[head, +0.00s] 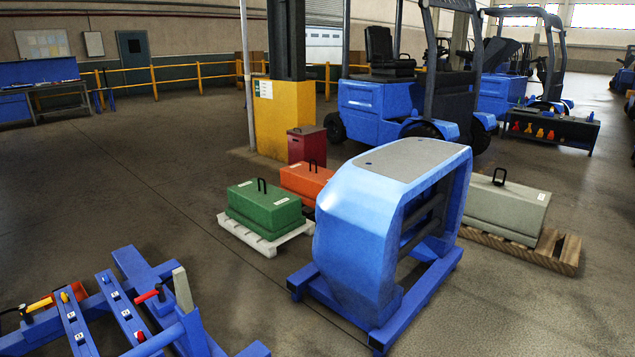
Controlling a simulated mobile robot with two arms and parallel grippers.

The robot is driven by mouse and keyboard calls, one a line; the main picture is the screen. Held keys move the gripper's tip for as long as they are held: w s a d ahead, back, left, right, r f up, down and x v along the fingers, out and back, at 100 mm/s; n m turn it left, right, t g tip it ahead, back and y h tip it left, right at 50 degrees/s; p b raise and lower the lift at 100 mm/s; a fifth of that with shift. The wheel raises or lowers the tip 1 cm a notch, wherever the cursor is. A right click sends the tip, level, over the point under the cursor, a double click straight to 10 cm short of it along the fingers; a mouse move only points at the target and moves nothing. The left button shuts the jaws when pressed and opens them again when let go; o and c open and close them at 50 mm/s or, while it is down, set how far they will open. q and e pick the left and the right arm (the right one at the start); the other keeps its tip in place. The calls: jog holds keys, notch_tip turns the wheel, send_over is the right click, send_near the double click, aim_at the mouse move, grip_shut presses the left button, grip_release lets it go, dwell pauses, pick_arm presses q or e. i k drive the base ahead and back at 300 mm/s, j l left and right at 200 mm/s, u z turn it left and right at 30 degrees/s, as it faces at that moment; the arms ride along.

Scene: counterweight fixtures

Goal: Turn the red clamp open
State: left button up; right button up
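A red-handled clamp lever (148,296) shows at the lower left. It sits on a blue frame fixture (133,262), beside an upright grey plate (183,290). Its handle lies nearly level and points left. I cannot tell from this view whether it is clamped or open. A smaller red part (139,336) shows on the rail just below it. Neither of my grippers is in view.
A yellow-orange handle (40,304) is at the fixture's left. A blue counterweight stand (345,240) stands mid-floor. Behind it are a green block (262,208) on a white pallet, an orange block (303,180) and a grey block (505,208) on wood. The left floor is clear.

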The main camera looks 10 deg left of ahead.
aim_at(157, 291)
jog(key=i+u, duration=0.3)
jog(key=u, duration=0.2)
jog(key=i+l+u, duration=0.1)
jog(key=i+u, duration=0.15)
jog(key=u, duration=0.2)
jog(key=i+l+u, duration=0.2)
jog(key=u, duration=0.3)
jog(key=i+l+u, duration=0.25)
jog(key=u, duration=0.25)
jog(key=i+l+u, duration=0.15)
jog(key=l+u, duration=0.3)
